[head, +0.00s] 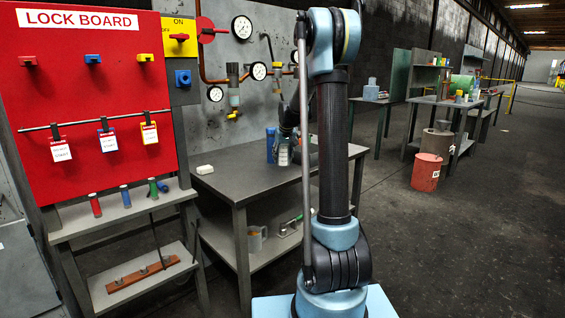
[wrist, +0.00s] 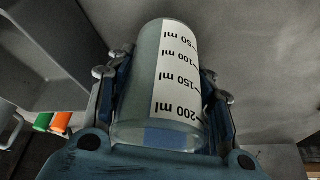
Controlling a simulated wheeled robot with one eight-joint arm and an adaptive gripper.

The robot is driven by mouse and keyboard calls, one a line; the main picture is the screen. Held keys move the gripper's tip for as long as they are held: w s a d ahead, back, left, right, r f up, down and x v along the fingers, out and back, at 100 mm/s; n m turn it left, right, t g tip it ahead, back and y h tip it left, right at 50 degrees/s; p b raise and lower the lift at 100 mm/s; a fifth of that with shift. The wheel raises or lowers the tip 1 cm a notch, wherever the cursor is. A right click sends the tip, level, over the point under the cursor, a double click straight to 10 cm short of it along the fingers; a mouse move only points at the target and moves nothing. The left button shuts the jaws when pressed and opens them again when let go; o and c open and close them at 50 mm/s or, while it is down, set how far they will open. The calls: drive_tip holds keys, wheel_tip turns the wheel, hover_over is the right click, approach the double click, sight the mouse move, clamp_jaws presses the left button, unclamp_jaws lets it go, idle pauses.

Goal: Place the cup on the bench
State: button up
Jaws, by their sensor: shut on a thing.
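The cup is a clear measuring cup (wrist: 160,85) with a white millilitre scale. My gripper (wrist: 163,100) is shut on it, with a finger on each side of its wall. In the head view the cup (head: 283,156) shows small beside my arm, over the far part of the grey bench (head: 235,187). My arm hides part of that area. I cannot tell whether the cup's base touches the bench top.
A white block (head: 205,170) lies on the bench near its left edge. A blue object (head: 270,146) shows just left of the cup. A grey mug (head: 257,238) sits on the lower shelf. Gauges and pipes are on the wall behind. The bench's front left is clear.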

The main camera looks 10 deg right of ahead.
drive_tip(key=shift+f, duration=0.95)
drive_tip(key=o, duration=1.1)
drive_tip(key=shift+c, duration=0.2)
